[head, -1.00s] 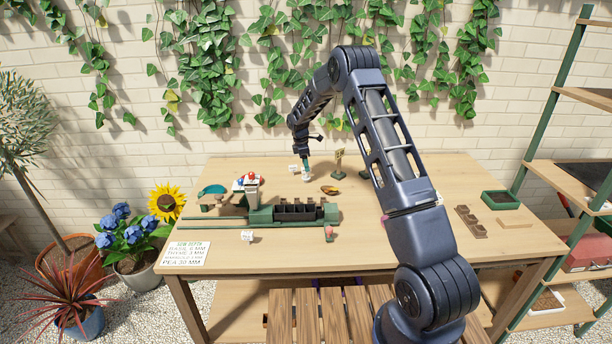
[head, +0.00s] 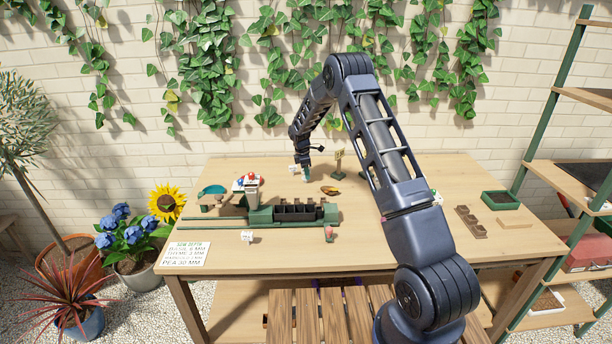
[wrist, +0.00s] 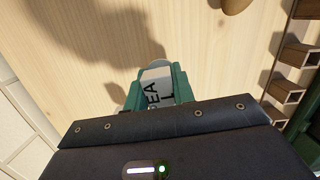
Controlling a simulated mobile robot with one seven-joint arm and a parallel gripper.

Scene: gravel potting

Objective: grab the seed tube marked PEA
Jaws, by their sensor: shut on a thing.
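The seed tube (wrist: 156,88) shows in the wrist view with a white label whose black letters read "EA", the rest cut off. In the head view my gripper (head: 305,172) points down over the back middle of the table. The tube is too small there to make out clearly. I cannot tell whether its base touches the table.
A green unit with dark compartments (head: 297,212) is in front.

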